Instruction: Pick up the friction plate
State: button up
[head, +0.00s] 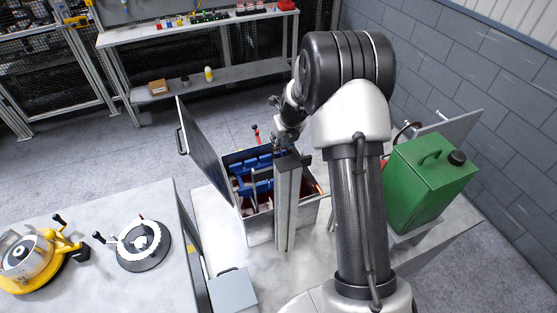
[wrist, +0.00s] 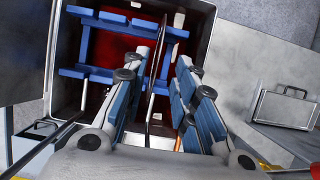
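An open case (head: 262,229) with a dark lid holds blue racks and a red-brown floor. It fills the middle of the wrist view (wrist: 205,20). A thin, metallic, edge-on plate (wrist: 157,68) stands upright in the blue rack (wrist: 110,18); it looks like the friction plate, but its face is not visible. My gripper (wrist: 163,70) is open over the case, with one blue-padded finger on each side of the plate. I cannot tell whether either finger touches it. In the head view my gripper (head: 284,132) is partly hidden by my arm and a grey post.
A green canister (head: 425,180) stands right of the case. A grey box (head: 233,290) sits in front. The left table (head: 90,210) bears a round white-and-black fixture (head: 143,246) and a yellow-based pot (head: 25,258). The open lid (head: 205,150) rises on the case's left side.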

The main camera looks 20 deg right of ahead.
jog(key=x, duration=0.4)
jog(key=shift+s+a+f, duration=0.1)
jog(key=shift+a+f, duration=0.05)
jog(key=shift+f, duration=0.2)
grip_shut()
dwell(0.4)
